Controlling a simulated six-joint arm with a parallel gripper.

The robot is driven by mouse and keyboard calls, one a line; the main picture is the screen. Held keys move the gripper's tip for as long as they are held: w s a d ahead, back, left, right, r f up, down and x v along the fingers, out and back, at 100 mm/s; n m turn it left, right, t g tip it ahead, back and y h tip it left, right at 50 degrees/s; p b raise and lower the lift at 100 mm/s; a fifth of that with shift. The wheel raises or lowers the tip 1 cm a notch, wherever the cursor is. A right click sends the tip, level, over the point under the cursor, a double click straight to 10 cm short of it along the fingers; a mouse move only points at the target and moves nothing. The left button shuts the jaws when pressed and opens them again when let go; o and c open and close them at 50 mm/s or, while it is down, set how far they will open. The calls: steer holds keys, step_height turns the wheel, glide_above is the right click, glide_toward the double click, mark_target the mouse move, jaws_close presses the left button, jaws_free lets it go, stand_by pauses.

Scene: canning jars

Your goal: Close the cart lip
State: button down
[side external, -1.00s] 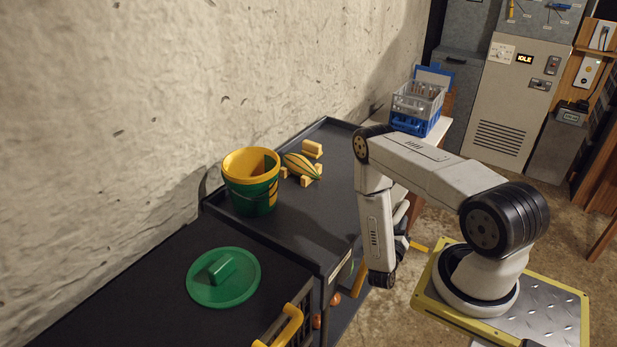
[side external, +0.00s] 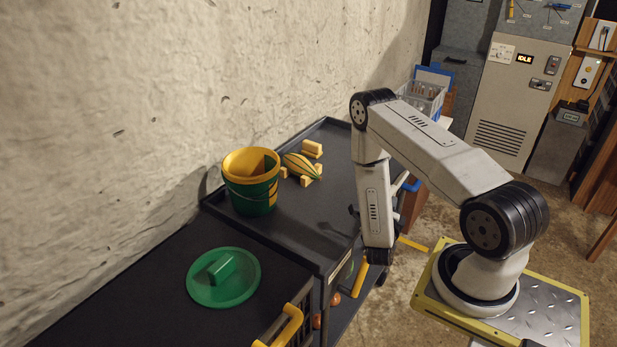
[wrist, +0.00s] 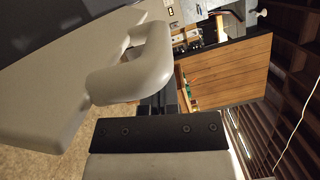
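The dark cart (side external: 110,285) runs along the wall, with a raised rim around its far tray (side external: 325,175). I cannot tell which part of it is the lip. The near right tray edge carries a pale label strip (side external: 341,265), and a yellow bar (side external: 360,278) slants below it. My arm's lower end hangs beside the cart's right edge and hides part of that edge. My gripper's fingers are not clearly visible in the side view.
A green and yellow bucket (side external: 251,190), a striped melon-like object (side external: 301,166) and yellow blocks (side external: 312,149) stand on the far tray. A green lid (side external: 223,278) lies on the near surface. A crate (side external: 424,98) is behind my arm. Floor shows right of the cart.

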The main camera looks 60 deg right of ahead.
steer(key=w+n, duration=0.1)
steer(key=w+r+n, duration=0.1)
steer(key=n, duration=0.1)
steer(key=shift+w+r+n+y, duration=0.15)
steer(key=shift+w+n+y, duration=0.15)
steer(key=shift+w+y, duration=0.1)
steer(key=shift+w+r, duration=0.1)
steer(key=shift+w, duration=0.35)
steer(key=shift+w+n, duration=0.65)
steer(key=shift+n, duration=0.05)
steer(key=shift+s, duration=0.1)
steer(key=s+a+r, duration=0.1)
steer(key=s+a, duration=0.5)
steer(key=a, duration=0.3)
steer(key=shift+a, duration=0.35)
stand_by(0.3)
steer(key=shift+s+r, duration=0.1)
